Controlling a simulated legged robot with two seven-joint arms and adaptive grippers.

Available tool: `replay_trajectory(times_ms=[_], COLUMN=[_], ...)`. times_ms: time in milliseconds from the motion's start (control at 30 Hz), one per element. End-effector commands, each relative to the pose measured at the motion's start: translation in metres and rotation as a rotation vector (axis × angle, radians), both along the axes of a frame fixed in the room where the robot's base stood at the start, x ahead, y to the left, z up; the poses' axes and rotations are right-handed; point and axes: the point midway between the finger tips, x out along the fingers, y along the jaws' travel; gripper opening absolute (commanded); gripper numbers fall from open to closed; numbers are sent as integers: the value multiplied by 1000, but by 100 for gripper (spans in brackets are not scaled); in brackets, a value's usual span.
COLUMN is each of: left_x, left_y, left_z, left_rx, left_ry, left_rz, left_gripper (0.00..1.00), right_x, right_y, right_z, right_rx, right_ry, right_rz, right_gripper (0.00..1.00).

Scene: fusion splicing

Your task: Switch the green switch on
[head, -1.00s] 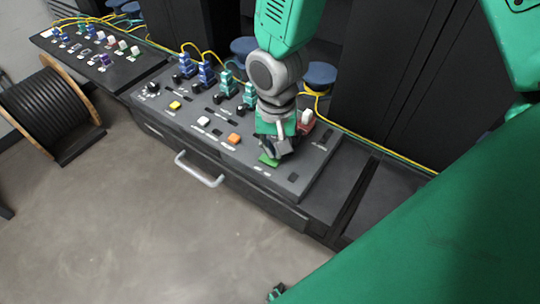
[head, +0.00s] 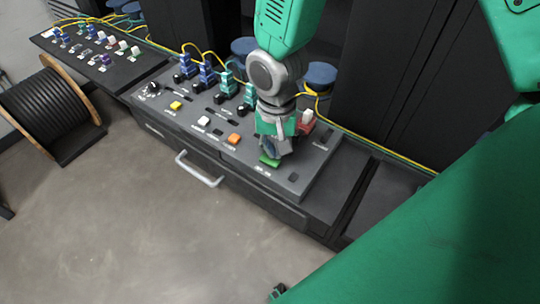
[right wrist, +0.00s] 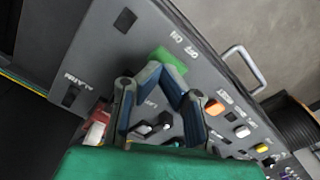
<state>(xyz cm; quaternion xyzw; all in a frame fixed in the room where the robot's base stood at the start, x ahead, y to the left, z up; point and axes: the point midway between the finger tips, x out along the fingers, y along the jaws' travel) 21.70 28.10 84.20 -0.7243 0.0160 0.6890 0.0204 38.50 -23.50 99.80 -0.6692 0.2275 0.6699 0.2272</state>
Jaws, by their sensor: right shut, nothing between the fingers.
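The green switch (head: 271,161) is a small rocker near the front edge of the dark grey control panel (head: 213,112), with white lettering beside it. In the right wrist view the green switch (right wrist: 170,58) shows next to the letters ON and OFF. My right gripper (head: 270,151) is shut and empty, its fingertips right at the switch and covering part of it. In the right wrist view the closed fingertips (right wrist: 160,72) overlap the switch's lower edge. I cannot tell whether they touch it or which way it is tipped. My left gripper is not in view.
Orange (head: 234,139), white (head: 204,121) and yellow (head: 176,105) buttons lie left of the switch. Blue and teal connectors with yellow cables stand behind. A red block with a white top (head: 306,121) is behind the gripper. A drawer handle (head: 200,170) juts from the front.

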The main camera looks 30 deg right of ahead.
Motion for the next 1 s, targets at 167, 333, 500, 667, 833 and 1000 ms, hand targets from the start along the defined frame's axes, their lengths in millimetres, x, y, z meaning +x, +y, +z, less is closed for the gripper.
replay_trajectory(times_ms=[167,333,500,667,833,1000], left_x=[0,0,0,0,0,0], left_y=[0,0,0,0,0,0], left_z=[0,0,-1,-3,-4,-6], left_rx=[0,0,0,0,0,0], left_ry=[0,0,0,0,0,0], left_rz=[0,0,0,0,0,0], left_gripper=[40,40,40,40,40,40], right_x=[0,0,0,0,0,0], right_y=[0,0,0,0,0,0], right_z=[0,0,-2,-5,-7,-10], right_rx=[0,0,0,0,0,0], right_ry=[0,0,0,0,0,0], right_rz=[0,0,0,0,0,0], right_gripper=[0,0,0,0,0,0])
